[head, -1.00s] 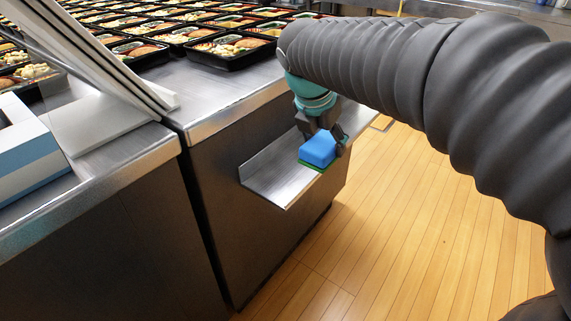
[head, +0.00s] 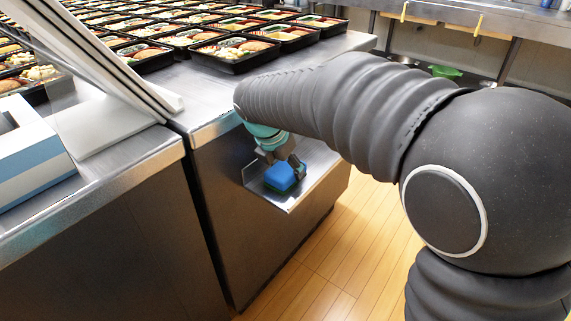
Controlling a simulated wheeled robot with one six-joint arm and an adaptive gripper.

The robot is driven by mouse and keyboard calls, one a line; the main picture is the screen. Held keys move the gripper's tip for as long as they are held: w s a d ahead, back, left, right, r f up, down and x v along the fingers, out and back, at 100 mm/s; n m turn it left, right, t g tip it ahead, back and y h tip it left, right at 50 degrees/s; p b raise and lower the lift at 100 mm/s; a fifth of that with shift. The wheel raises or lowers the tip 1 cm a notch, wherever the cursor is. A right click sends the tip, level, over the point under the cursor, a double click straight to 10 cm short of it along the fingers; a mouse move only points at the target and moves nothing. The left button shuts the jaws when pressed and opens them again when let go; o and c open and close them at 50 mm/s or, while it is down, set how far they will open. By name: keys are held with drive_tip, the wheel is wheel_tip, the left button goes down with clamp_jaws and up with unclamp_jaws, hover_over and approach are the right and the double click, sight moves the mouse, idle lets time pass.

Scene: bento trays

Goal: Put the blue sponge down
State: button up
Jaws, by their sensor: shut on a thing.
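The blue sponge (head: 281,177) has a thin green underside and is low at the small metal shelf on the side of the steel counter. My gripper (head: 284,167) points down and is shut on the sponge, with a dark finger showing on its right side. The metal shelf (head: 257,187) has a raised back edge against the counter's side. The sponge is over the shelf's front part; I cannot tell whether its underside touches the shelf.
Rows of filled black bento trays (head: 236,56) cover the steel counter (head: 212,130) above the shelf. A blue and white box (head: 32,160) stands at the left. Wooden floor (head: 330,250) lies open below. A green bowl (head: 446,71) sits at the back right.

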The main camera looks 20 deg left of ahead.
sight(286, 167)
drive_tip(key=o, duration=1.2)
drive_tip(key=shift+f, duration=0.1)
drive_tip(key=shift+f+b, duration=0.2)
drive_tip(key=shift+b, duration=0.6)
drive_tip(key=p+v, duration=0.1)
drive_tip(key=v, duration=0.4)
drive_tip(key=shift+r, duration=0.35)
drive_tip(key=s+a, duration=0.3)
drive_tip(key=s, duration=0.6)
drive_tip(key=s+a, duration=0.4)
drive_tip(key=s, duration=0.5)
drive_tip(key=shift+s+a+f+b, duration=0.25)
drive_tip(key=shift+a+b, duration=0.05)
drive_tip(key=shift+b, duration=0.1)
